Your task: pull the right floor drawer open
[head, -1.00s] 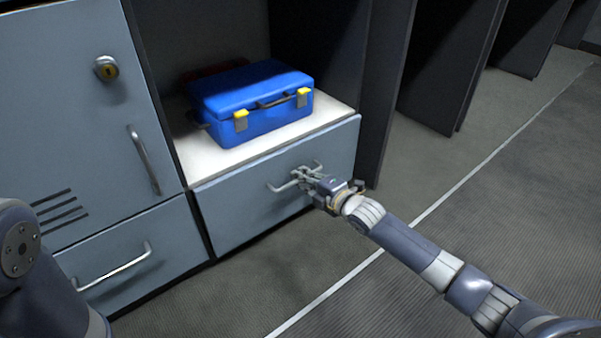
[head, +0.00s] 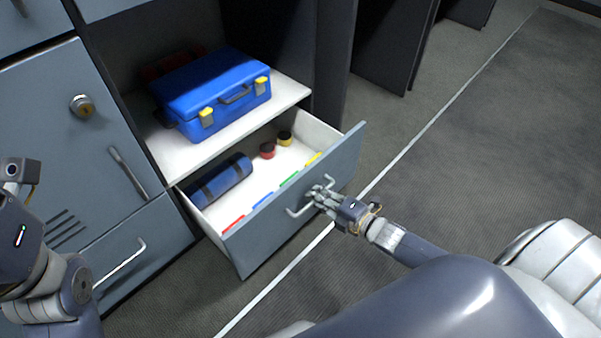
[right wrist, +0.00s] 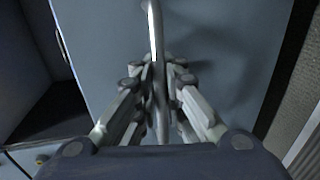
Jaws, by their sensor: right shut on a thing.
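The right floor drawer (head: 290,222) stands pulled out below the shelf, its white inside showing. Its bar handle (head: 296,211) is on the grey front. My right gripper (head: 322,194) is shut on this handle. In the right wrist view the handle (right wrist: 153,30) runs between the two fingers (right wrist: 158,100). Inside the drawer lie a blue roll (head: 220,182), a red-sided jar (head: 267,151), a yellow-sided jar (head: 285,138) and several coloured tabs along the front edge. My left arm shows at the left edge; its fingers are not in view.
A blue case (head: 212,98) with yellow latches sits on the white shelf (head: 290,92) above the drawer. A closed left floor drawer (head: 150,255) and a cabinet door (head: 60,130) stand to the left. Dark panels (head: 395,45) stand behind; the floor at right is clear.

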